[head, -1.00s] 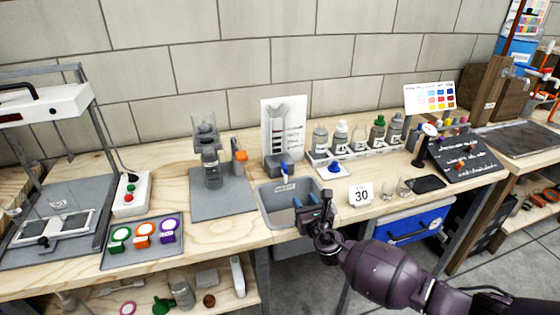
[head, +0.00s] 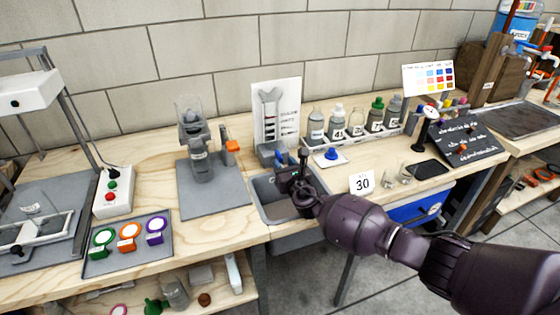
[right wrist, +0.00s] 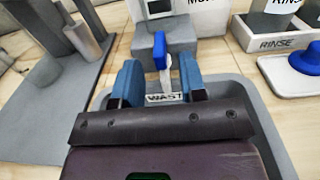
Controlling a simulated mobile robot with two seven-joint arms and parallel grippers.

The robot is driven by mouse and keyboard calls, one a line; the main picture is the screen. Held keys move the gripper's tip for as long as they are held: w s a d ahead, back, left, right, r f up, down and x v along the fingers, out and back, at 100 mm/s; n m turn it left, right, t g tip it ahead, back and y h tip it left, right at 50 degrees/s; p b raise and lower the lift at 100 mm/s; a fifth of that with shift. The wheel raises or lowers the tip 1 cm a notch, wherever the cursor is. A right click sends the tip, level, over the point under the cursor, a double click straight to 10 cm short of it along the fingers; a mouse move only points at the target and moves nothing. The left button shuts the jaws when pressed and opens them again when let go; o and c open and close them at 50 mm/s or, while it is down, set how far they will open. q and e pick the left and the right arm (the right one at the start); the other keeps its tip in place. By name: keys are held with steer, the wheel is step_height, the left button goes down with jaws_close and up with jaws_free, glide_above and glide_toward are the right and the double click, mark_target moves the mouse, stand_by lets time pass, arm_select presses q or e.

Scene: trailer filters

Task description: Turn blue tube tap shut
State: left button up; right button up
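The blue tap handle (right wrist: 160,52) stands upright on the front of a grey block (right wrist: 126,48) in the right wrist view, with a pale spout below it. In the head view the blue handle (head: 281,156) is partly hidden behind my right gripper. My right gripper (head: 291,172) is over the grey waste basin (head: 262,200). In the right wrist view its two blue fingers (right wrist: 160,82) are apart and empty, one on each side of the tap in the picture. Contact with the handle cannot be made out. My left gripper is not in view.
A white board (head: 289,98) stands behind the block. A tray of bottles (head: 372,137) and a blue knob on a white plate (head: 331,155) are right of the basin. A number card (head: 361,184) stands at the front. A grey mat (head: 214,199) lies left.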

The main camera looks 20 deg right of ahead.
mark_target(281, 160)
steer(key=shift+w+f, duration=0.15)
steer(key=shift+w, duration=0.85)
steer(key=shift+w+b, duration=0.35)
steer(key=shift+w, duration=0.15)
steer(key=shift+r, duration=0.2)
steer(key=shift+c, duration=0.3)
steer(key=shift+a, duration=0.1)
jaws_close()
